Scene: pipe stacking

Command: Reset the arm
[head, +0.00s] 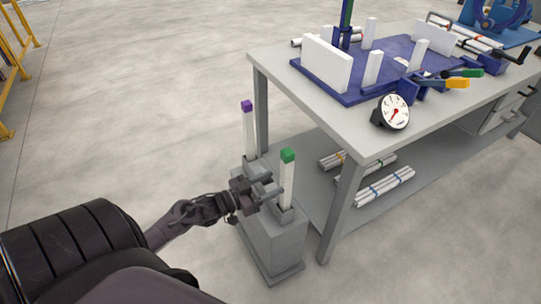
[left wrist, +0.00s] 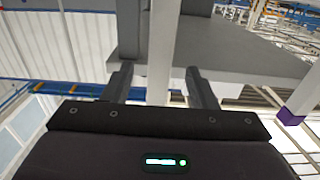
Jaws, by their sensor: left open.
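A grey stand (head: 272,245) on the floor holds two upright white square pipes. The green-capped pipe (head: 287,180) stands in the nearer socket, and the purple-capped pipe (head: 249,131) stands in the farther one. My left gripper (head: 268,191) is beside the green-capped pipe, low on its shaft. In the left wrist view the open fingers (left wrist: 161,85) have a white pipe (left wrist: 160,55) between or just beyond them, with gaps on both sides. The purple cap (left wrist: 297,105) shows at the right there. My right gripper is out of view.
A grey workbench (head: 275,66) stands right of the stand, its leg (head: 342,215) close by. It bears a blue fixture plate (head: 345,93) with white pieces and a round gauge (head: 393,112). Pipe bundles (head: 385,187) lie on its lower shelf. The floor to the left is clear.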

